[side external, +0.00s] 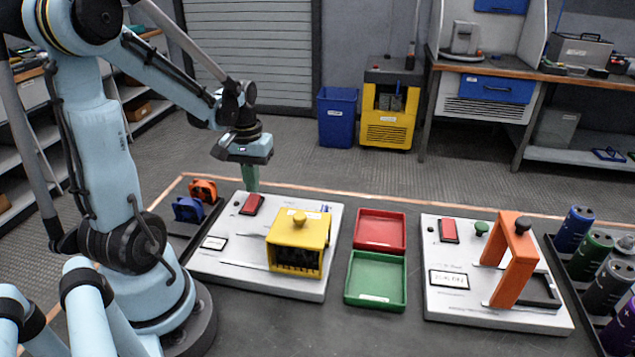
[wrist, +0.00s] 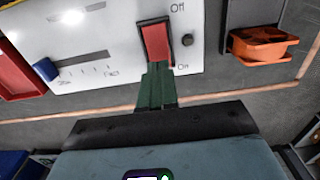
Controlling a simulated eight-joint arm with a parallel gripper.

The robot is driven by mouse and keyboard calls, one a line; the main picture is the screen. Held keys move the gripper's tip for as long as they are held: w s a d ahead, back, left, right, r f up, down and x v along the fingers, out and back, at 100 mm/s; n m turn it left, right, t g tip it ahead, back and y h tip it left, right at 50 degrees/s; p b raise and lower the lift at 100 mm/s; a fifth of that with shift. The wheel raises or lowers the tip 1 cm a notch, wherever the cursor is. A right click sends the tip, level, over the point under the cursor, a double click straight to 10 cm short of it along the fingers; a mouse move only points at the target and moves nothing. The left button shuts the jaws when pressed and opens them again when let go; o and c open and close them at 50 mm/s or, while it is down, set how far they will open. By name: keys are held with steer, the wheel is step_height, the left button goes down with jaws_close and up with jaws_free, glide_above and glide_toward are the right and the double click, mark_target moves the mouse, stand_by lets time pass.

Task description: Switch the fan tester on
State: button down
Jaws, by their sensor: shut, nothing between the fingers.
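A white panel (side external: 216,263) on the left carries a red rocker switch (side external: 252,204) in a black frame and a yellow housing (side external: 297,245) with a knob. The wrist view shows the red switch (wrist: 156,43) with "Off" printed by its far end and "On" by its near end. I cannot tell which end is pressed in. My gripper (side external: 252,188) has green fingers, shut and empty, pointing down beside the switch. In the wrist view the fingertips (wrist: 157,75) overlap the switch's "On" end; contact is unclear.
A blue slider (wrist: 45,69) and black button (wrist: 187,40) are on the panel. Orange (side external: 203,190) and blue (side external: 188,208) holders stand left. Red (side external: 379,231) and green (side external: 376,279) trays separate it from another panel (side external: 450,305) with a red switch (side external: 449,231) and orange handle (side external: 512,265).

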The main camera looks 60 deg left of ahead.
mark_target(254, 197)
steer(key=shift+f, duration=0.95)
stand_by(0.5)
steer(key=shift+r, duration=3.55)
steer(key=w+d+r+m+t, duration=0.1)
steer(key=d+m+t, duration=0.1)
steer(key=d, duration=0.4)
steer(key=w+d+m+t, duration=0.1)
steer(key=d+m+t, duration=0.1)
steer(key=d+m, duration=0.2)
steer(key=w+d+r+m+t, duration=0.1)
steer(key=w+d+m+t, duration=0.1)
steer(key=d, duration=0.8)
steer(key=shift+r+m+t, duration=0.35)
steer(key=shift+m+t, duration=0.15)
steer(key=shift+t, duration=0.1)
